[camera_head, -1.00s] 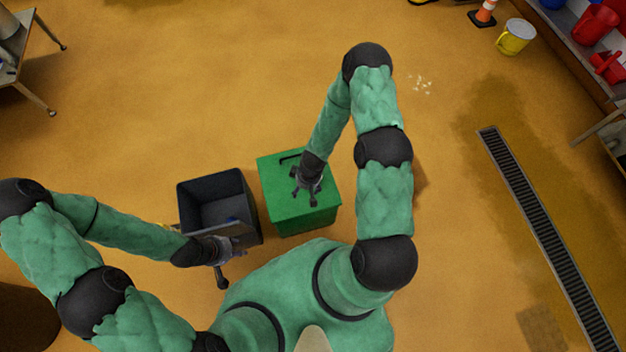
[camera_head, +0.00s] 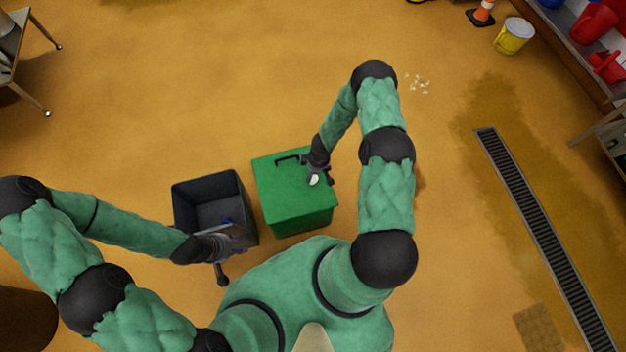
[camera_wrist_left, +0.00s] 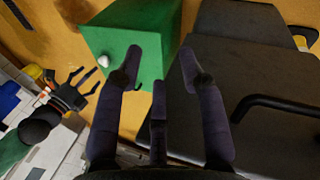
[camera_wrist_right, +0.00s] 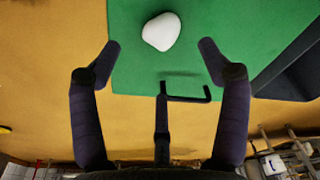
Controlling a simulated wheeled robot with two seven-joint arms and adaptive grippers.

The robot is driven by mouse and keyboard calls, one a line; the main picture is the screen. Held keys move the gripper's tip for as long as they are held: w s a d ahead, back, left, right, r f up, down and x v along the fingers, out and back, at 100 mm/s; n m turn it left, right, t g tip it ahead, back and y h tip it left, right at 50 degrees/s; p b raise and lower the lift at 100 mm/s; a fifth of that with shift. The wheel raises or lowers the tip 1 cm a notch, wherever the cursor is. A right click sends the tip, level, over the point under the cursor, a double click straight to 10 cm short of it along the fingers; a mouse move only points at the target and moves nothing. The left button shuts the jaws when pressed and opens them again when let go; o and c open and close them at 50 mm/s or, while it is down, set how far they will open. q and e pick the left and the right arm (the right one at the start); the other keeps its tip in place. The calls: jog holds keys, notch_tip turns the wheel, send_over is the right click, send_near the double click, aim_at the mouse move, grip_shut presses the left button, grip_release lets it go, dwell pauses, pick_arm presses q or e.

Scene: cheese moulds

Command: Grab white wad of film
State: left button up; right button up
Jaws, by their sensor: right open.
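A small white wad (camera_head: 314,180) lies on top of the green box (camera_head: 285,200). It also shows in the left wrist view (camera_wrist_left: 103,61) and as a smooth white lump in the right wrist view (camera_wrist_right: 161,31). My right gripper (camera_head: 322,178) is over the lid, close beside the wad. In its wrist view the fingers (camera_wrist_right: 160,52) are open and empty, with the wad beyond the fingertips. My left gripper (camera_head: 236,240) is at the front of the dark bin. In its wrist view the fingers (camera_wrist_left: 162,55) are partly open, with nothing seen between them.
The dark open bin (camera_head: 182,215) stands left of the green box, with a dark panel at its front near my left gripper. A black handle (camera_head: 288,158) is on the green lid. A floor drain (camera_head: 540,230) runs at right. The floor above the boxes is clear.

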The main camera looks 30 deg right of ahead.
aim_at(313, 177)
notch_tip(313, 177, down, 2)
jog(key=shift+w+a+f+b, duration=0.1)
jog(key=shift+f+b, duration=0.1)
jog(key=shift+b, duration=0.2)
jog(key=f, duration=0.1)
jog(key=f+b, duration=0.2)
jog(key=f, duration=0.1)
jog(key=shift+a, duration=0.25)
jog(key=shift+w+f+b, duration=0.15)
jog(key=shift+f+b, duration=0.25)
jog(key=shift+f, duration=0.05)
jog(key=shift+r, duration=0.1)
jog(key=c, duration=0.9)
